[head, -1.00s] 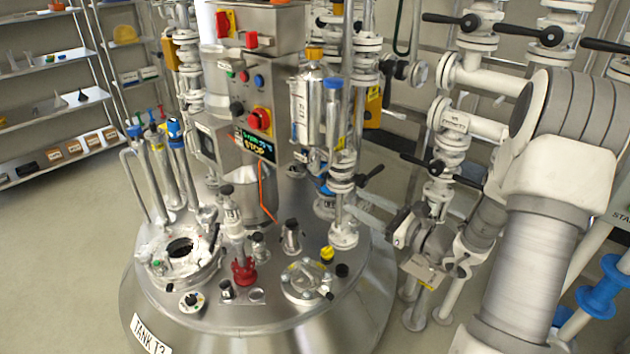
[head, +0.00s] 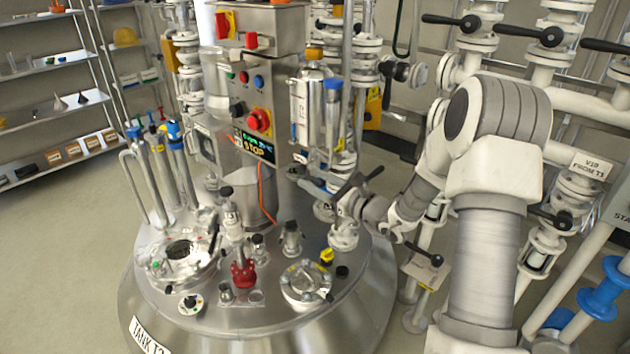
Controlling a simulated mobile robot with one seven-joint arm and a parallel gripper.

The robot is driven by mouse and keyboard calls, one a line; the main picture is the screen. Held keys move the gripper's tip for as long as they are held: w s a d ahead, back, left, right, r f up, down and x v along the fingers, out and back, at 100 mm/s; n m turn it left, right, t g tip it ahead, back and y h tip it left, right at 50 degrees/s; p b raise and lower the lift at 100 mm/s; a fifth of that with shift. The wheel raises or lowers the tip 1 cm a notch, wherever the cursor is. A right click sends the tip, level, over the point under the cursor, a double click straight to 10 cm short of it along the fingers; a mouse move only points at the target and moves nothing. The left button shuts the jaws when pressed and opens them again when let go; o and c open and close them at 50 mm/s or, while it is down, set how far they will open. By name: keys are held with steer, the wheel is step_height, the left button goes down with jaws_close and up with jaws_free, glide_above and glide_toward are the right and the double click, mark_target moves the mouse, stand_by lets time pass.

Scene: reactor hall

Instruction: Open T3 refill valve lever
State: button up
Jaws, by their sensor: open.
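Tank T3 (head: 215,325) is a steel vessel with a label reading TANK T3 on its front. A white flanged valve pipe (head: 343,238) rises from the right side of its lid. A black lever (head: 372,174) sticks out to the upper right at this valve; I cannot read a tag on it. My gripper (head: 330,192) comes in from the right and overlaps the valve and the lever's root. It is open. Its fingers partly hide the valve body, and I cannot tell whether they touch the lever.
A control box (head: 258,95) with a STOP display and a steel cylinder (head: 310,110) stand close behind and left of my gripper. Another black-handled valve (head: 430,258) is below my forearm. White piping fills the right. Open floor (head: 60,240) lies left.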

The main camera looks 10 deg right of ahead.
steer(key=c, duration=0.7)
jaws_close()
